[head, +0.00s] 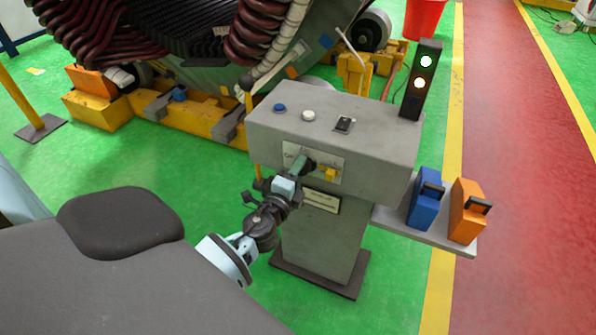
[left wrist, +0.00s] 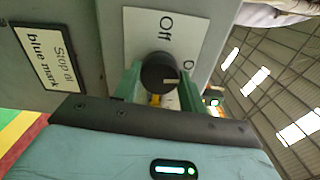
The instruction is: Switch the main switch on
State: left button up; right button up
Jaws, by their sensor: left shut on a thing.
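The main switch is a round black knob (left wrist: 157,73) on a white plate (left wrist: 143,22) on the front of the grey control console (head: 370,150). The plate reads "Off" beside the knob, and a second label is cut off by my finger. The knob's pale mark points right in the left wrist view. My left gripper (head: 304,166) reaches the plate in the head view and hides most of the knob there. In the left wrist view its green fingers (left wrist: 160,82) stand on both sides of the knob, shut on it. My right gripper is out of view.
The console top has a blue button (head: 280,107), a white button (head: 308,116), a black rocker (head: 344,124) and a signal tower (head: 421,80) with two lit lamps. Blue (head: 424,207) and orange (head: 467,211) cases stand on a side shelf. A wound stator (head: 180,45) is behind.

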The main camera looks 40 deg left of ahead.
pick_arm(q)
jog(key=shift+m, duration=0.6)
jog(key=o, duration=1)
jog(key=shift+c, duration=0.2)
jog(key=shift+s, duration=0.1)
jog(key=v, duration=0.7)
jog(key=shift+s+d+b, duration=0.15)
jog(key=shift+s+b, duration=0.2)
jog(key=shift+b, duration=0.05)
